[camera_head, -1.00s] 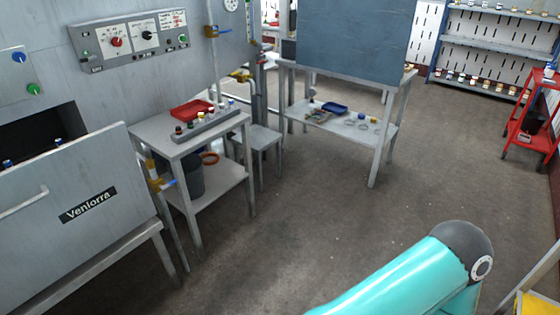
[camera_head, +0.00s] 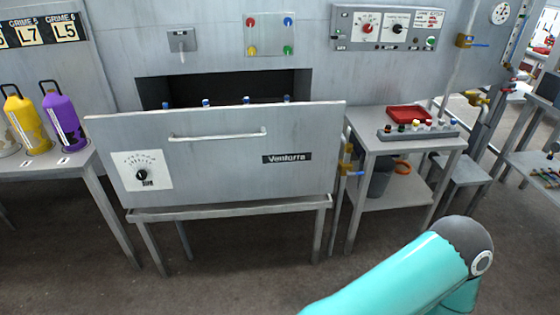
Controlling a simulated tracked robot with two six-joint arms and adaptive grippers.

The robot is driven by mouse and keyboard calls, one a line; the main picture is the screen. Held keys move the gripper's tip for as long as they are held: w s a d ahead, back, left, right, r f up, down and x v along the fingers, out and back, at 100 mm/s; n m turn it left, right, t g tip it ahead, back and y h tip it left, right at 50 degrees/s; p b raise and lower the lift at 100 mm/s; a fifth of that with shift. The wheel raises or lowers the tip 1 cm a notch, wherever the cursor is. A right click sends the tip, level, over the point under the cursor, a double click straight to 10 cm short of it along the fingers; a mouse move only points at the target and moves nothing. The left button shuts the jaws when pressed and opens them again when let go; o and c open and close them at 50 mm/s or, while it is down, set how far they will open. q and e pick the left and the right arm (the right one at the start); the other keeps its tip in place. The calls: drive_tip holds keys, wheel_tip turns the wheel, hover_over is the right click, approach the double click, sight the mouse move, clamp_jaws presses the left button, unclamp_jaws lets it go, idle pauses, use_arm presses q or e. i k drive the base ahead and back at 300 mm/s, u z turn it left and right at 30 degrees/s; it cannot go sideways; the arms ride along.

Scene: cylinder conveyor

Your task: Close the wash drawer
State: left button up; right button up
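The wash drawer (camera_head: 225,165) is in the middle of the head view. Its grey front panel has a long bar handle (camera_head: 217,136), a dial on a white plate at its lower left and a "Ventorra" label. The panel stands out from the wall, in front of a dark opening (camera_head: 300,82), so the drawer is pulled out. Several blue-topped items (camera_head: 206,102) show just above the panel's upper edge. A teal link of my arm shows at lower right, well away from the drawer. Neither gripper is in view.
A bench with yellow (camera_head: 24,122) and purple (camera_head: 63,120) cylinders stands left. Right of the drawer is a side table (camera_head: 375,141) with a red tray (camera_head: 408,113) and a rack of small bottles. A pipe with yellow and blue fittings stands between. The floor in front is clear.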

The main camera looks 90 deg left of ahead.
sight(215, 154)
drive_tip(key=z, duration=0.5)
drive_tip(key=i, duration=0.15)
drive_tip(key=u, duration=1.95)
drive_tip(key=i, duration=0.3)
drive_tip(key=u, duration=1.4)
drive_tip(key=k, duration=0.45)
drive_tip(key=u, duration=0.4)
